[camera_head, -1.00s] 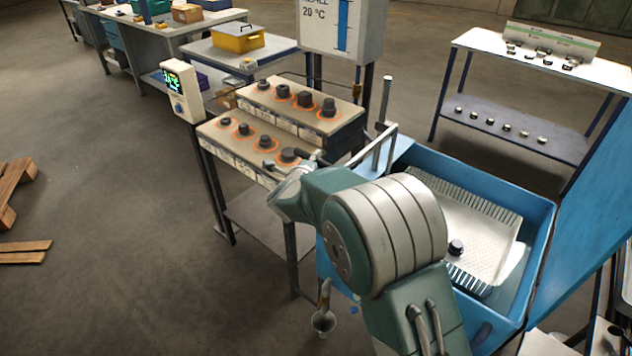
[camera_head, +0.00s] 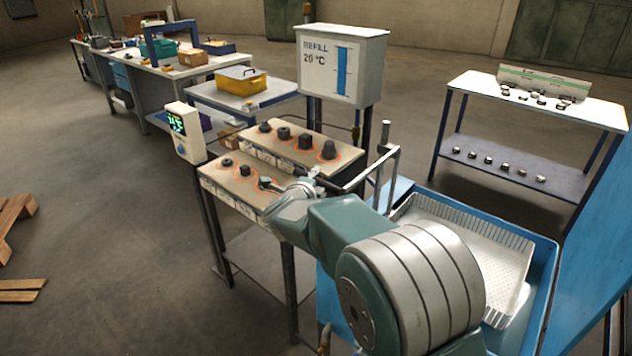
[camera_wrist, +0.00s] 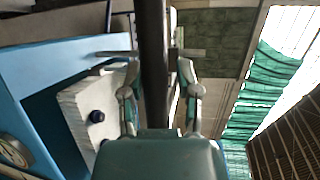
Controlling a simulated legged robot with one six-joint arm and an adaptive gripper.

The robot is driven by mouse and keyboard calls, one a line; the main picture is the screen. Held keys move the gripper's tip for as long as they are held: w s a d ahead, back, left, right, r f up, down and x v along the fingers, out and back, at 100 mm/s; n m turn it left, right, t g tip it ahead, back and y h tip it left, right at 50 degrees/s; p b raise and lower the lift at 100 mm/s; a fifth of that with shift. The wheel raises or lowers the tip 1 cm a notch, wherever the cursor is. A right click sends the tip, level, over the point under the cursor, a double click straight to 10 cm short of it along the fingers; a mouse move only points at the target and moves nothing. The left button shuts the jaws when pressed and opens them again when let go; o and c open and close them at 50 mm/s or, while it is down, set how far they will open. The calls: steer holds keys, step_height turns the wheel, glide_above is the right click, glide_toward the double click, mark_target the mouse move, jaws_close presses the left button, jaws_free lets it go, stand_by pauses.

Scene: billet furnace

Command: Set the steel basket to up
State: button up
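The steel basket (camera_head: 485,250) is a pale perforated tray with a slotted rim. It sits in the blue tank (camera_head: 550,262), its rim close to the tank's top edge. A bent bar frame rises from the basket beside an upright post (camera_head: 386,135), and a dark handle (camera_head: 352,180) runs from it towards my gripper (camera_head: 305,188). In the wrist view, the handle (camera_wrist: 152,50) lies between the two fingers of my gripper (camera_wrist: 158,72), which appear shut on it. The basket (camera_wrist: 78,112) also shows there, with a dark round piece (camera_wrist: 97,116) in it. My arm hides the basket's near side in the head view.
A stepped stand (camera_head: 240,185) with several dark pieces is left of my gripper. A refill box (camera_head: 342,68) stands behind it, and a small display unit (camera_head: 184,132) to its left. A shelf table (camera_head: 545,105) is at the back right. The left floor is open apart from wooden pallets.

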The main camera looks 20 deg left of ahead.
steer(key=shift+o, duration=0.3)
steer(key=shift+a+r, duration=0.2)
steer(key=shift+f, duration=0.25)
steer(key=shift+s+d, duration=0.1)
steer(key=s+r, duration=0.2)
steer(key=s, duration=0.9)
steer(key=shift+s, duration=0.3)
